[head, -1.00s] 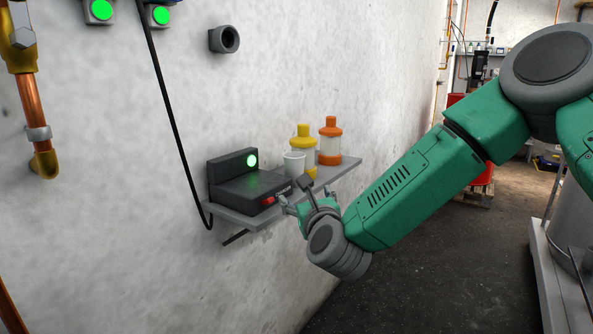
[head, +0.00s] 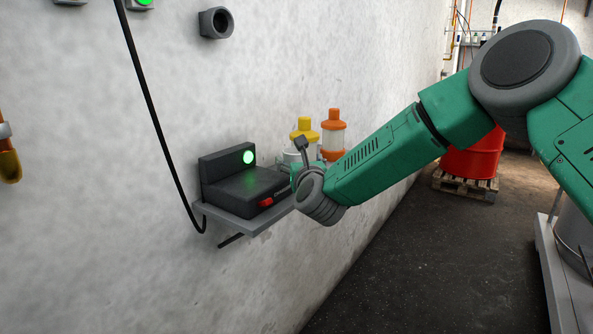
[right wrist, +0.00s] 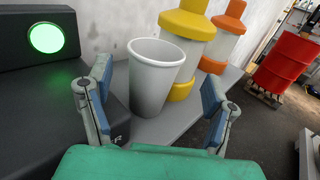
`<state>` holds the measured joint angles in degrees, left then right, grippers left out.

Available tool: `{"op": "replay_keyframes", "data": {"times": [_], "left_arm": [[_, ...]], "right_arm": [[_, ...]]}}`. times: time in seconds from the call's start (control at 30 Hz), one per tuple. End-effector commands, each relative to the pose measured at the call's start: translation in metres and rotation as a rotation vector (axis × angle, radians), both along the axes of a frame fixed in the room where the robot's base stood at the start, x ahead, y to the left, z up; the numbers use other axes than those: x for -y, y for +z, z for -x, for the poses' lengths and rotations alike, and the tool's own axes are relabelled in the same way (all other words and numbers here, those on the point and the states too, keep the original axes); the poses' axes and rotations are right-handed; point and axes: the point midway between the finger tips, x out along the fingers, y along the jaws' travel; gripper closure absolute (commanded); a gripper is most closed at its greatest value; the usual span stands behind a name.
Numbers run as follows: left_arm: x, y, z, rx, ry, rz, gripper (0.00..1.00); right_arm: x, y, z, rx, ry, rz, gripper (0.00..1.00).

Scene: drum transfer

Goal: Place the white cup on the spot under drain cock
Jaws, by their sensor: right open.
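The white cup (right wrist: 155,85) stands upright on the grey wall shelf (right wrist: 165,128) in the right wrist view. In the head view it is mostly hidden behind my right gripper (head: 302,160). In the right wrist view the right gripper (right wrist: 156,88) is open, with one finger on each side in front of the cup. The cup shows between the fingers, beyond or just at the tips; I see no clear contact. I cannot make out a drain cock or the spot under it. My left gripper is not in view.
A black device (head: 237,185) with a green light and red part sits left of the cup. A yellow-capped bottle (head: 305,131) and an orange-capped bottle (head: 333,135) stand close behind it. A red drum (head: 473,158) stands on a pallet farther back. Open floor lies below right.

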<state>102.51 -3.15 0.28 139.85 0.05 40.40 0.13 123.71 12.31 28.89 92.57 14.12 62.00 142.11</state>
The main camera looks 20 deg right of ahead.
Motion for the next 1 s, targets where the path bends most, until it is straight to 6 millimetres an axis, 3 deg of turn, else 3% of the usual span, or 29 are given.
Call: {"op": "replay_keyframes", "data": {"times": [0.3,0.6,0.63,0.73,1.0], "left_arm": [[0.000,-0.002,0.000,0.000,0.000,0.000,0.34],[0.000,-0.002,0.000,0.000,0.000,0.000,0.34],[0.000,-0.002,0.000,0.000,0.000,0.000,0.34],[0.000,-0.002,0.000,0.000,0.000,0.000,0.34],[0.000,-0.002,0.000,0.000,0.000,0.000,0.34]], "right_arm": [[0.004,-0.001,-0.041,0.001,0.001,0.003,0.25],[0.008,0.000,-0.046,0.000,0.000,-0.001,0.25],[0.008,-0.001,-0.046,0.000,0.000,-0.001,0.32],[0.007,0.000,-0.046,0.000,0.000,0.000,0.67],[0.006,-0.001,-0.046,0.000,0.001,0.001,0.67]]}}
